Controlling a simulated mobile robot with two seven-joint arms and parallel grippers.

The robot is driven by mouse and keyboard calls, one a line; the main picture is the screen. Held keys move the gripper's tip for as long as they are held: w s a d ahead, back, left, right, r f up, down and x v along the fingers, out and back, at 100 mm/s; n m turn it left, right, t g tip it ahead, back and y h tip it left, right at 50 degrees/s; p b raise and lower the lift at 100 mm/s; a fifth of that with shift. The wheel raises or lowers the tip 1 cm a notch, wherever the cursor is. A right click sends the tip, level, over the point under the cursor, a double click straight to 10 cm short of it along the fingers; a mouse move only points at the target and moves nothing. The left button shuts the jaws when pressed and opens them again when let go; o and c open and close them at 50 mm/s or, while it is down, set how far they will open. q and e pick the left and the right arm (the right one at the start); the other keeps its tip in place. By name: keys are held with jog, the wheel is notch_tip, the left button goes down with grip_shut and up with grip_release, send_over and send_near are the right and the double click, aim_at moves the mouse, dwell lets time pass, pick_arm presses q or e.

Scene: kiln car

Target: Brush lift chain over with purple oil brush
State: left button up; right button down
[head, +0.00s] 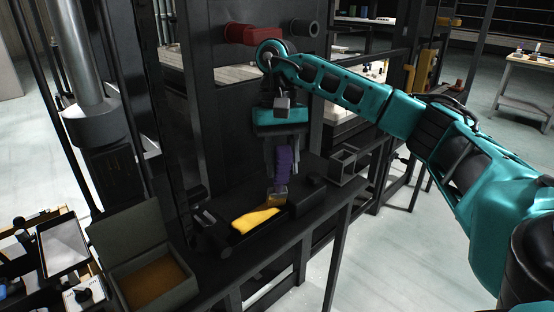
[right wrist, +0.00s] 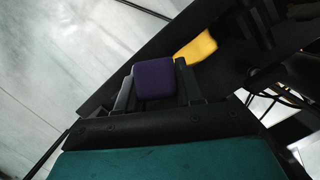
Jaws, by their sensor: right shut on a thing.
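My right gripper (head: 281,160) points down over the dark bench and is shut on the purple oil brush (head: 284,162). The brush is upright, with its pale bristle end (head: 277,193) low, just right of a yellow patch (head: 255,220) in a dark tray. I cannot tell whether the bristles touch anything. In the right wrist view the purple handle (right wrist: 154,79) sits between the two fingers, and the yellow patch (right wrist: 196,48) shows beyond. I cannot make out the lift chain for certain. My left gripper is not in view.
An open grey box (head: 145,275) with a brown inside stands at the lower left, beside a tablet (head: 63,246) and small items. A small dark open holder (head: 346,164) stands right of the gripper. A dark upright panel with a red cylinder (head: 241,34) rises behind.

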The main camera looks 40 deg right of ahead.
jog(key=shift+s+d, duration=0.1)
jog(key=shift+s, duration=0.7)
jog(key=shift+s+a, duration=0.15)
jog(key=shift+a, duration=2)
jog(key=shift+s+a+p, duration=0.2)
jog(key=shift+a+p, duration=0.15)
jog(key=shift+a, duration=1.85)
